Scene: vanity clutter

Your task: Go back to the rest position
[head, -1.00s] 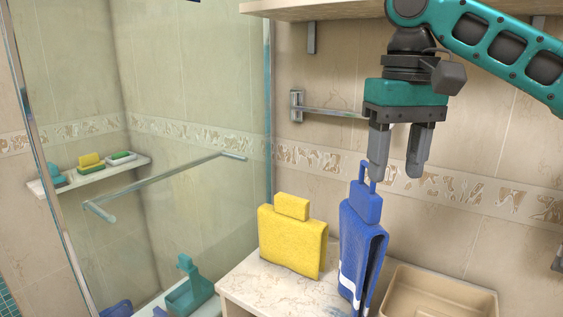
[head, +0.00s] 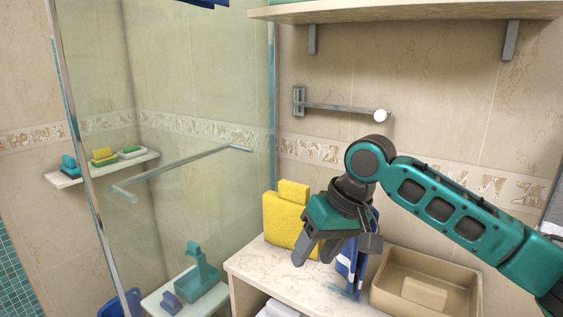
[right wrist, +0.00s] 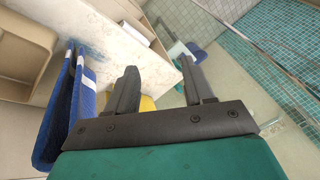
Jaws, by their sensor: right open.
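My right gripper (head: 315,255) is open and empty, with its fingers pointing down and to the left in front of the two towels. In the right wrist view, its two fingers (right wrist: 158,70) are spread with nothing held between them. The blue towel (head: 345,262) stands on the counter, largely hidden behind my gripper; it also shows at the left of the right wrist view (right wrist: 58,125), outside the fingers. The yellow towel (head: 283,222) stands to its left, partly covered by the gripper. A bit of it shows between the fingers (right wrist: 147,103). My left gripper is not in view.
The marble counter (head: 258,257) carries the towels, with a tan basin (head: 465,287) to the right. A glass shower panel (head: 230,90) stands at left, with a teal bottle (head: 196,275) low down. A wall shelf (head: 400,10) and a metal rail (head: 340,108) are above.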

